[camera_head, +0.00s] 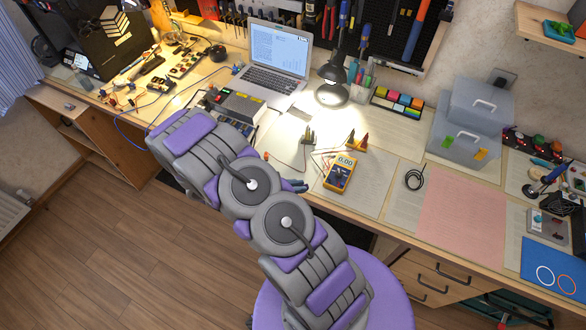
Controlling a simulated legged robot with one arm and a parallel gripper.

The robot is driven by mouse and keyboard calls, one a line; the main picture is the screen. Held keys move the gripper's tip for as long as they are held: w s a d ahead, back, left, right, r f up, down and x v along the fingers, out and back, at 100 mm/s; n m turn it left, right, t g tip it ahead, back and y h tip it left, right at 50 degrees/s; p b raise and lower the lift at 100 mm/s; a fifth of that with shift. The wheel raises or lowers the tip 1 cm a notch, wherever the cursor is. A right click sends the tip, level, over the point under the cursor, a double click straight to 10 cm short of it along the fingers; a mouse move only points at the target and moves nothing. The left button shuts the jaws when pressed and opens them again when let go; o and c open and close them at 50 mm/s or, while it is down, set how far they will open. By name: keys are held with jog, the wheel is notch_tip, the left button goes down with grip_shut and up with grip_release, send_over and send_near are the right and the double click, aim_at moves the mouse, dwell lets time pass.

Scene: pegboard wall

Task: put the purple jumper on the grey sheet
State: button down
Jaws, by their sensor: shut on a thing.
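My arm crosses the lower middle of the head view and bends over the front edge of the bench. My gripper does not show; the arm's far end blocks that part of the view. I cannot make out a purple jumper; the only clear purple is on my own body. A pale greyish sheet (373,197) lies near the bench's front edge, with a yellow multimeter (340,172) on it. Other pale sheets lie near it, so I cannot tell for sure which is the grey one.
A laptop (275,62), a black lamp (333,75), clear boxes (472,120) and a pink sheet (460,215) occupy the bench (400,231). Loose wires and small parts lie at the left. A coiled black cable (414,179) lies right of the multimeter.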

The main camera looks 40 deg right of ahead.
jog(key=b, duration=0.2)
send_over(287, 173)
jog(key=shift+s+a+f, duration=0.3)
jog(key=shift+s+f, duration=0.1)
jog(key=shift+f, duration=0.05)
jog(key=shift+w+d, duration=0.3)
jog(key=shift+d, duration=0.2)
jog(key=shift+w+d+f, duration=0.15)
jog(key=shift+w+f, duration=0.05)
jog(key=shift+a+f+b, duration=0.25)
jog(key=shift+a+f, duration=0.05)
jog(key=shift+f, duration=0.45)
jog(key=shift+a+f+b, duration=0.25)
jog(key=shift+f, duration=0.5)
jog(key=shift+d, duration=0.1)
jog(key=c, duration=1.4)
grip_release()
jog(key=shift+d+f, duration=0.15)
jog(key=shift+d, duration=0.1)
jog(key=shift+o, duration=1.4)
jog(key=shift+a, duration=0.15)
